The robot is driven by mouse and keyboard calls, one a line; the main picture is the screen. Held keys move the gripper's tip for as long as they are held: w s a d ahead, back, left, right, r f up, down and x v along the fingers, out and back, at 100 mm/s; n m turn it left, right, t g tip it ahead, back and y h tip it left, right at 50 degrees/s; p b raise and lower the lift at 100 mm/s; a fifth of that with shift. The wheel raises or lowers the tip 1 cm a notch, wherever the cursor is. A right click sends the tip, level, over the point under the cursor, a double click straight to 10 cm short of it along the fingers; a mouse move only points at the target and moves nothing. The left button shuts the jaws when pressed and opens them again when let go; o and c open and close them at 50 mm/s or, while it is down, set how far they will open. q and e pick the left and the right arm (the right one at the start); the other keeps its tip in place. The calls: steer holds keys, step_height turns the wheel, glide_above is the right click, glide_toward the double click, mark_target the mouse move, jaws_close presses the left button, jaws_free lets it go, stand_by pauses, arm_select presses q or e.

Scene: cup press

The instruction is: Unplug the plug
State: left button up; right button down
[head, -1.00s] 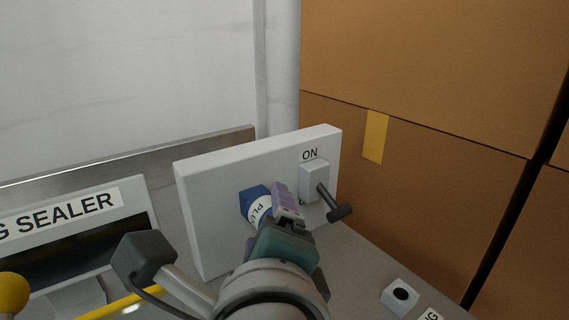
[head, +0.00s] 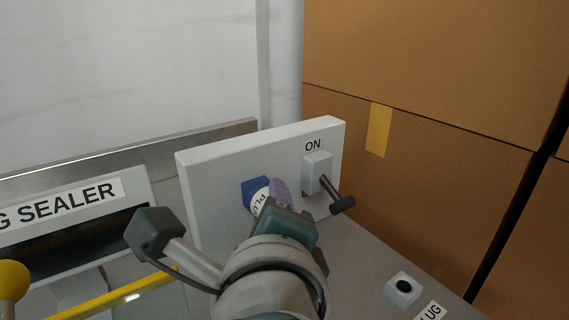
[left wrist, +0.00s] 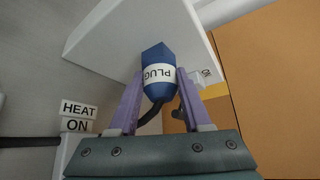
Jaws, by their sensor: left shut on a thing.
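The blue plug (head: 252,190) with a white band reading PLUG is at the face of the white panel (head: 213,195). It also shows in the left wrist view (left wrist: 157,58), its blue end against or very close to the panel, with a dark cable curving down from it. I cannot tell whether a gap lies between them. My left gripper (head: 279,191) is shut on the plug, with one purple finger on each side of it in the left wrist view (left wrist: 157,78). My wrist hides part of the plug and panel in the head view. My right gripper is not in view.
A grey switch box (head: 316,172) marked ON, with a dark-ended lever (head: 342,204), is right of the plug. A small white block (head: 403,290) with a black hole stands at the lower right. The bag sealer (head: 75,205) is at left, large brown boxes (head: 430,150) at right.

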arm_select(q)
jaws_close()
steer(key=shift+s+d, duration=0.45)
steer(key=shift+s, duration=0.1)
stand_by(0.5)
steer(key=shift+s+d, duration=0.7)
steer(key=shift+s, duration=0.3)
